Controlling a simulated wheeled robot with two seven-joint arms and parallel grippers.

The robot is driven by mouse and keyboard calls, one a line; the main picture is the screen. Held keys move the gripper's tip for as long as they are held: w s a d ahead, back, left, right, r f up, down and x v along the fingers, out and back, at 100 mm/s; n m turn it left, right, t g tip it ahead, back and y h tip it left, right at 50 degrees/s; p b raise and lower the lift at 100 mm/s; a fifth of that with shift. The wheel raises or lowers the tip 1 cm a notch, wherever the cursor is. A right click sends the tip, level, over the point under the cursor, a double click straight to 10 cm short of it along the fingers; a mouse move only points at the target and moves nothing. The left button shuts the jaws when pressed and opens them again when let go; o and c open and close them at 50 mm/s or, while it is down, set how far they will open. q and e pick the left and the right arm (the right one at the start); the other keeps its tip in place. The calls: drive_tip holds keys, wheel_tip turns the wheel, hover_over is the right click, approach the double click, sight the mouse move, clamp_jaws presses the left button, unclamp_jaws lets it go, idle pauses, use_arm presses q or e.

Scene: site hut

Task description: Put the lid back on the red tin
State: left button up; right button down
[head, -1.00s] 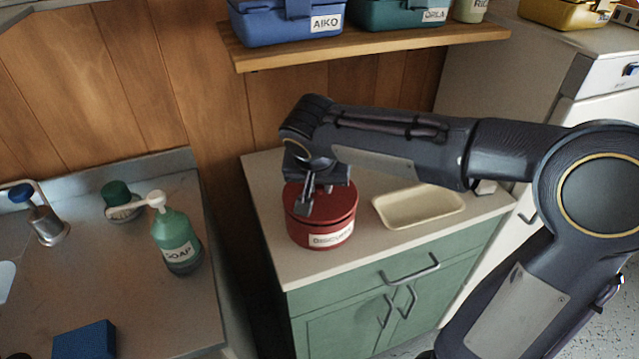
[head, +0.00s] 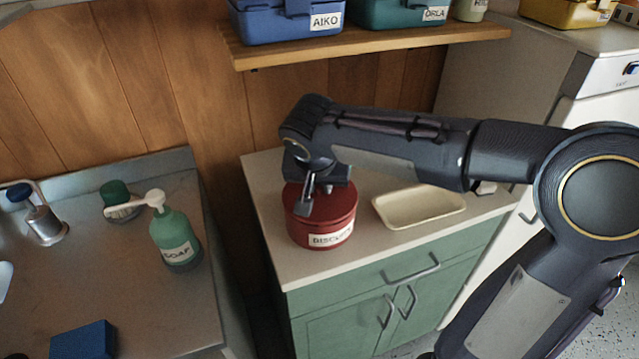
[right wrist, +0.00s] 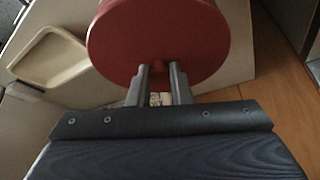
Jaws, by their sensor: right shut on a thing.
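The red tin (head: 322,232), labelled BISCUITS, stands upright on the cream top of the green cabinet. Its round red lid (head: 343,199) sits on top of it, level as far as I can see. My right gripper (head: 317,192) is over the lid, pointing down. In the right wrist view the lid (right wrist: 158,35) fills the upper middle, and the two fingers of my right gripper (right wrist: 159,72) are shut on a small red knob at the lid. The arm hides the back of the tin in the head view. My left gripper is not in view.
An empty cream tray (head: 420,207) lies right of the tin. A soap bottle (head: 174,238), a brush and a blue block (head: 84,341) are on the counter at left. A shelf (head: 400,42) with lunch boxes hangs above, behind my right arm.

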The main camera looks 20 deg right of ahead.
idle(0.6)
idle(0.3)
drive_tip(key=c, duration=1.2)
unclamp_jaws()
drive_tip(key=shift+c, duration=0.2)
drive_tip(key=shift+o, duration=0.3)
drive_tip(key=o, duration=0.4)
drive_tip(key=shift+r, duration=0.1)
drive_tip(key=shift+r+p, duration=2.35)
drive_tip(key=shift+r, duration=1.05)
